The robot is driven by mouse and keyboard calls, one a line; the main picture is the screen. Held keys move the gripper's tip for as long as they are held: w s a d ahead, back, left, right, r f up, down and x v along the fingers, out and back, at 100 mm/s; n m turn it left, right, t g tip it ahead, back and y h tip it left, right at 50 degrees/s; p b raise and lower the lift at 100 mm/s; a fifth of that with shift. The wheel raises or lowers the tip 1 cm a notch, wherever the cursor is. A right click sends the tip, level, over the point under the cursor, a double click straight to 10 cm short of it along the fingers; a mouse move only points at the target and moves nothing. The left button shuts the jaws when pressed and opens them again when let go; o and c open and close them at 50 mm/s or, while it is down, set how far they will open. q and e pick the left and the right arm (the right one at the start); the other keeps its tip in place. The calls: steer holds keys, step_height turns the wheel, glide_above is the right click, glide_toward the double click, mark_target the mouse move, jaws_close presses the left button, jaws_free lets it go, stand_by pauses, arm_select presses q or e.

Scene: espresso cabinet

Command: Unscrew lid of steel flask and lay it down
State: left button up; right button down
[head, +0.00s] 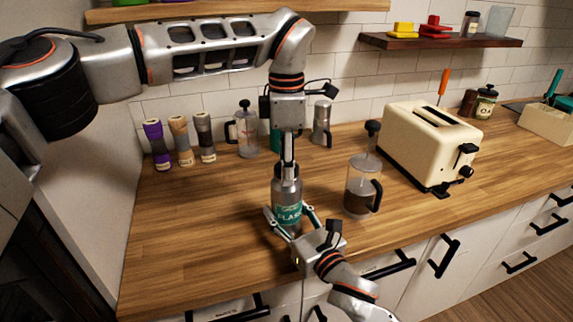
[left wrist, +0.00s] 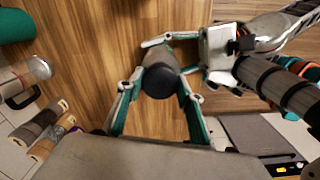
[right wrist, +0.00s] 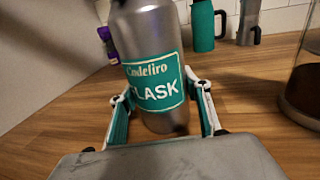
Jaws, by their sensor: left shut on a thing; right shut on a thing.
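The steel flask (head: 287,190) stands upright on the wooden counter, with a green label that reads FLASK; it fills the middle of the right wrist view (right wrist: 152,40). My left gripper (head: 288,166) points straight down over the flask's top. It is shut on the dark round lid (left wrist: 160,80), which shows between its fingers in the left wrist view. The lid's join with the neck is hidden in all views. My right gripper (head: 289,213) is shut on the flask's lower body from the front, one finger on each side of the label.
A French press (head: 360,188) with dark liquid stands close on the right, with a cream toaster (head: 428,145) behind it. Several grinders (head: 181,143), another press (head: 247,135) and a moka pot (head: 322,125) line the wall. The counter's left front (head: 190,230) is clear.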

arm_select(q)
steer(key=n, duration=0.4)
steer(key=shift+n, duration=0.4)
stand_by(0.6)
steer(key=o, duration=1.2)
